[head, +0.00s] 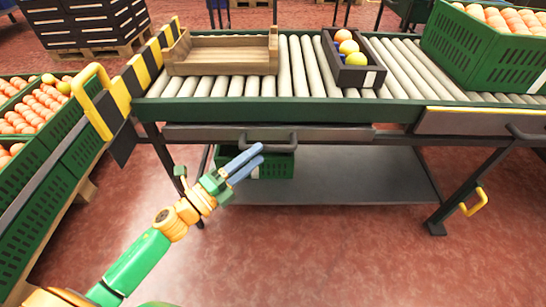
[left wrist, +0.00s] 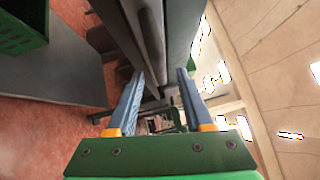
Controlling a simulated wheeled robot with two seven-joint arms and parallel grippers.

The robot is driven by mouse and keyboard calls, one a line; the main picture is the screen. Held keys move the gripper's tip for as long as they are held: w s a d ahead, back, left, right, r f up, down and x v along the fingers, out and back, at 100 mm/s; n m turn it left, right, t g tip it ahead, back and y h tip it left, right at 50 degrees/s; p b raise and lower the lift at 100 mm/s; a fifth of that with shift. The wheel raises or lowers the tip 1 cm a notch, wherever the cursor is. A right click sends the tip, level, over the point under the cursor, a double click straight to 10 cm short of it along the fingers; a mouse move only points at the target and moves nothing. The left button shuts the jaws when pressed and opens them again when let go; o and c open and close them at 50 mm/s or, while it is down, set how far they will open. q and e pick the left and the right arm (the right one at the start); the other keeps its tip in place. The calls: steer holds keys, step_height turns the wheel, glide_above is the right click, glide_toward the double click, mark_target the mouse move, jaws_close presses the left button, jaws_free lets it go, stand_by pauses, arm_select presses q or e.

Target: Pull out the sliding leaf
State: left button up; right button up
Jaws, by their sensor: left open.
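A grey sliding leaf (head: 210,133) lies flat under the roller conveyor's green front rail, with a dark bar handle (head: 284,148) on its front edge. A second grey panel (head: 470,123) with its own dark handle (head: 525,133) is at the right. My left gripper (head: 259,154) is open, its two blue fingers pointing at the first handle. The fingertips overlap the left part of that handle in the head view; I cannot tell whether they touch it. In the left wrist view the fingers (left wrist: 159,72) are apart. My right gripper is not in view.
On the conveyor are a wooden tray (head: 222,62), a dark box (head: 350,73) of fruit and a green crate (head: 485,60). A green crate (head: 272,163) sits on the lower shelf (head: 350,180). Fruit crates (head: 50,150) stand at left. Front floor is clear.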

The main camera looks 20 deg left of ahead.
mark_target(266, 148)
arm_select(q)
steer(key=x, duration=0.4)
steer(key=shift+w, duration=0.25)
steer(key=shift+c, duration=0.3)
jaws_close()
stand_by(0.9)
